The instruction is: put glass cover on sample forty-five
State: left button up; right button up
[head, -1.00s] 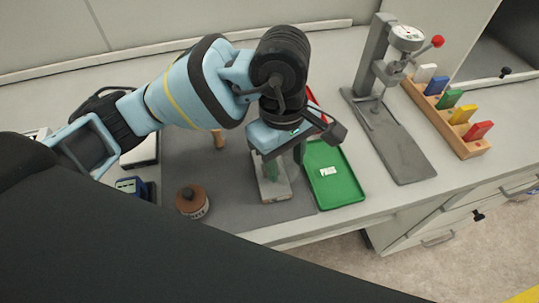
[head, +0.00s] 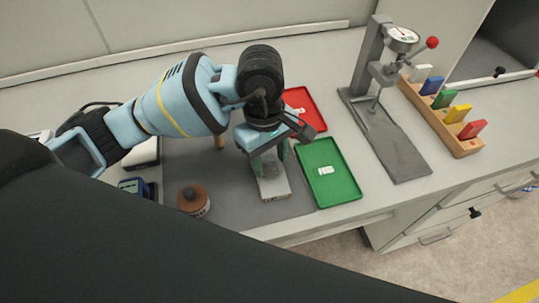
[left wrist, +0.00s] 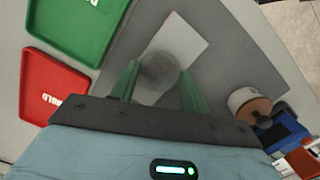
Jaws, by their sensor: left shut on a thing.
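My left gripper (head: 268,160) points down over a pale rectangular sample panel (head: 274,188) on the grey mat. In the left wrist view its two green fingers (left wrist: 159,88) are closed on a round, greyish see-through thing, which looks like the glass cover (left wrist: 158,70). The pale panel (left wrist: 192,42) lies below and beyond it there. I cannot tell whether the cover touches the panel. No number is readable on the panel. My right gripper does not show.
A green tray (head: 340,190) and a red tray (head: 308,110) lie right of the mat (head: 235,205). A brown-lidded jar (head: 193,201) stands at left. A gauge stand (head: 400,150) and a wooden rack (head: 465,148) of coloured pieces stand further right.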

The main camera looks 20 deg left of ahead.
pick_arm(q)
jog(key=shift+f, duration=0.15)
jog(key=o, duration=1)
jog(key=r, duration=0.8)
jog(key=a+r, duration=0.1)
jog(key=r, duration=0.3)
jog(key=shift+w+a+r, duration=0.1)
jog(key=shift+w, duration=0.25)
